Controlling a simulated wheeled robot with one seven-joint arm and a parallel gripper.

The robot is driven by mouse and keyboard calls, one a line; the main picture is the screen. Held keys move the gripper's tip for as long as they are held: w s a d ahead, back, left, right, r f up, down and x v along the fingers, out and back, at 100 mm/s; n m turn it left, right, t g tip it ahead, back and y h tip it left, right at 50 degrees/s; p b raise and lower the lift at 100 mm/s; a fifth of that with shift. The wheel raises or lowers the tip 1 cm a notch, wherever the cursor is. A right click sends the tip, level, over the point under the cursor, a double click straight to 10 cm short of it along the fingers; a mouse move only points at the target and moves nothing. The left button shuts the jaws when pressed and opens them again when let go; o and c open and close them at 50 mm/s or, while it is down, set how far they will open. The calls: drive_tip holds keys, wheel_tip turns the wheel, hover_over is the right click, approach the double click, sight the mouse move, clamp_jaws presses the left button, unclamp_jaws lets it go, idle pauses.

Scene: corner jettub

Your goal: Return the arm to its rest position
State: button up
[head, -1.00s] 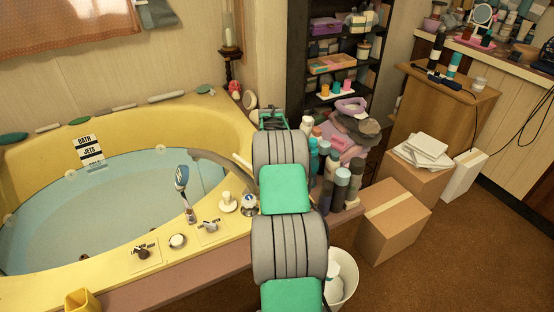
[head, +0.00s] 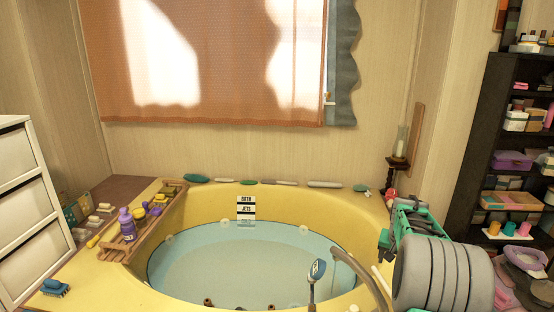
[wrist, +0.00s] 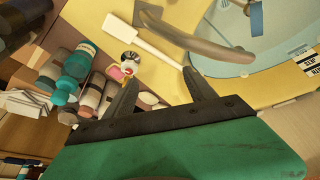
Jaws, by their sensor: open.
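My arm with its grey, banded links and green panels rises at the lower right of the head view. My gripper (head: 408,218) is at its far end, partly hidden by the arm, near the tub's right back corner. In the wrist view the two dark fingers of my gripper (wrist: 160,88) stand apart with nothing held between them. Beyond them lie the yellow tub rim (wrist: 95,18), a white long-handled thing (wrist: 145,38) and the grey curved spout (wrist: 200,42).
The yellow corner tub (head: 355,212) holds water. A wooden tray (head: 150,222) with a purple bottle (head: 127,224) sits on its left rim. A candle holder (head: 398,165) and a dark shelf (head: 490,110) stand at right. Teal-capped bottles (wrist: 75,65) crowd the wrist view's left.

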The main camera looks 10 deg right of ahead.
drive_tip(key=s+a+r+n+y+p, duration=0.15)
drive_tip(key=s+a+r+p, duration=0.35)
drive_tip(key=a+r, duration=0.6)
drive_tip(key=s+a+r+n+p, duration=0.3)
drive_tip(key=s+a+r+p, duration=0.15)
drive_tip(key=a+r, duration=0.65)
drive_tip(key=s+a+n+y+p, duration=0.1)
drive_tip(key=s+a+n+p, duration=0.3)
drive_tip(key=s+a, duration=0.8)
drive_tip(key=shift+s+a+r+p, duration=0.3)
drive_tip(key=shift+s+p, duration=0.3)
drive_tip(key=shift+p, duration=0.3)
drive_tip(key=shift+r, duration=0.1)
idle(3.6)
